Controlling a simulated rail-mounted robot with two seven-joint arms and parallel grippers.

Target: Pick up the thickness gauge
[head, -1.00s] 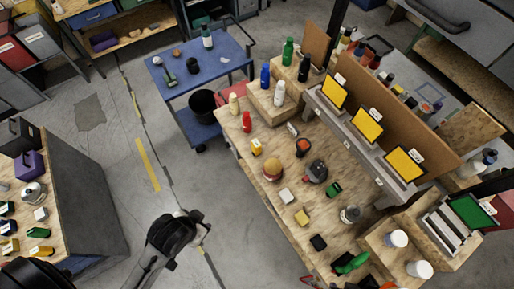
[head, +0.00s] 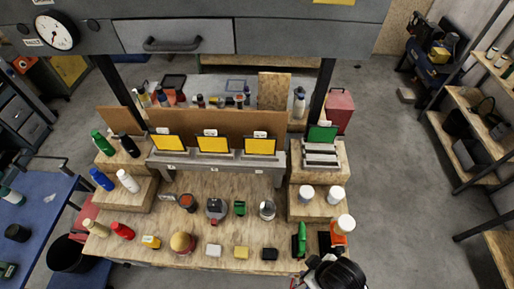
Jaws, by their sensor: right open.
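I cannot single out the thickness gauge for certain. Small instruments stand on the wooden bench (head: 130,256): a grey and black device (head: 216,210) with a reddish mark, a green piece (head: 239,208) and a round silvery piece (head: 267,209). A green upright tool (head: 301,240) stands by the front right. My right gripper (head: 314,270) is at the bottom, just off the bench's front right edge. It is open, and its fingers are mostly hidden behind its dark wrist. Nothing shows in its grip. My left gripper is out of view.
White, yellow and black blocks (head: 241,252) line the bench front, beside a burger-like object (head: 182,242). Bottles stand on the left steps. White-lidded jars (head: 336,194) stand on the right. A shelf with yellow panels (head: 212,144) closes the back.

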